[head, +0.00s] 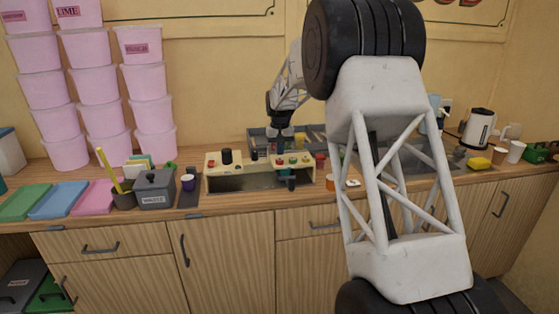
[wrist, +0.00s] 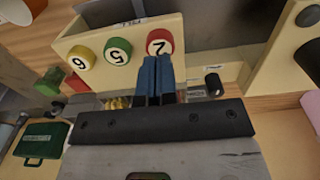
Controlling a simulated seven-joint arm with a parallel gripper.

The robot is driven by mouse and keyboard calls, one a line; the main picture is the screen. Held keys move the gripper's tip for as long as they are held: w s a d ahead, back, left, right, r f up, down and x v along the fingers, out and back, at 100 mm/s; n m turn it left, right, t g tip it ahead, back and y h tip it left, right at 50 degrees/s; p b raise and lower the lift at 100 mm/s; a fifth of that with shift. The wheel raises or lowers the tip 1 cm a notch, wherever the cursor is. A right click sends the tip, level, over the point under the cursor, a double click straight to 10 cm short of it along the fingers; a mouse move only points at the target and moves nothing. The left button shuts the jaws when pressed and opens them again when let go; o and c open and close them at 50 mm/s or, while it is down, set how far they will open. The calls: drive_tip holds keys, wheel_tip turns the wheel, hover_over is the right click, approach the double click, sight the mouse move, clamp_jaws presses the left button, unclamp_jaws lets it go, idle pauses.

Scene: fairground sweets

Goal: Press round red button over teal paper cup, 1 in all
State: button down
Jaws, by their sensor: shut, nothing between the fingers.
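In the head view, a small teal shape (head: 282,173) under the red button may be the teal paper cup; no teal cup is clear in the wrist view.
A green button marked 5 (wrist: 117,51) and a yellow button marked 6 (wrist: 82,58) sit beside the red one. A black cylinder (wrist: 213,83) lies close to my fingers.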

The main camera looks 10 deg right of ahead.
sight(280, 160)
drive_tip(key=shift+r, duration=2.45)
drive_tip(key=shift+s+r, duration=0.2)
drive_tip(key=shift+s, duration=0.05)
drive_tip(key=s+r, duration=0.3)
drive_tip(key=s, duration=0.7)
drive_tip(key=s+r+t, duration=0.1)
drive_tip(key=s+r, duration=0.2)
drive_tip(key=s, duration=0.8)
drive_tip(key=s+r, duration=0.4)
drive_tip(key=s, duration=0.6)
drive_tip(key=s+f, duration=0.3)
drive_tip(key=s, duration=0.8)
drive_tip(key=s+f+t, duration=0.1)
drive_tip(key=s+f, duration=0.2)
drive_tip(key=s, duration=0.8)
drive_tip(key=s+f, duration=0.3)
drive_tip(key=s, duration=0.8)
drive_tip(key=shift+a+t, duration=0.3)
